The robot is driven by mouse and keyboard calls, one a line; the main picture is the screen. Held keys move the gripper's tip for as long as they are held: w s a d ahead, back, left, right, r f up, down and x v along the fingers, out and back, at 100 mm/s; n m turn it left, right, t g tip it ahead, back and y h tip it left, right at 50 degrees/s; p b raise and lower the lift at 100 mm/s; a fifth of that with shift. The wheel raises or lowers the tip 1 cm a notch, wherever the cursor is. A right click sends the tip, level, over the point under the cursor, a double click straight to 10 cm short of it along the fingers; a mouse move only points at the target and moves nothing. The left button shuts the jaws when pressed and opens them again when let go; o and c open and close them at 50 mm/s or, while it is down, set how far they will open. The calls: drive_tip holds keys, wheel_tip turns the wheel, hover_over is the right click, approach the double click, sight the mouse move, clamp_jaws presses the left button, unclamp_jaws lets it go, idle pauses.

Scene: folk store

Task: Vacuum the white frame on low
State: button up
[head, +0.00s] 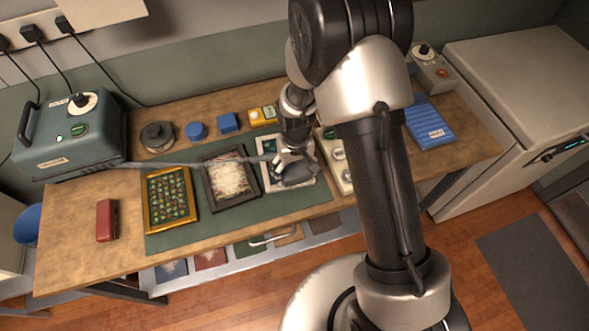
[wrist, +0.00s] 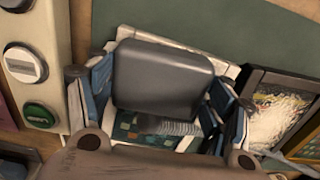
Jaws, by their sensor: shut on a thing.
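The white frame (head: 264,180) lies on the green mat, with a teal picture inside; its white rim also shows in the wrist view (wrist: 75,105). My gripper (head: 286,158) is over it, shut on the dark grey vacuum nozzle (head: 298,174), which fills the middle of the wrist view (wrist: 163,78). The nozzle is over the frame and hides much of it; contact cannot be told. A grey hose (head: 185,163) runs to the teal vacuum unit (head: 70,142) at the left. The dial's setting is unreadable.
A dark frame (head: 207,187) with pale debris and a gold frame (head: 149,207) lie left of the white one. A control box (head: 333,157) stands close on its right. A red block (head: 106,220) lies front left. Bare wood is at the left front.

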sight(295, 167)
drive_tip(key=r, duration=0.1)
drive_tip(key=r+p, duration=0.1)
drive_tip(key=r, duration=0.1)
drive_tip(key=shift+w+r+p, duration=0.25)
drive_tip(key=shift+r+p, duration=0.05)
drive_tip(key=shift+r, duration=0.05)
drive_tip(key=shift+r+p, duration=1.45)
drive_tip(key=shift+r, duration=0.75)
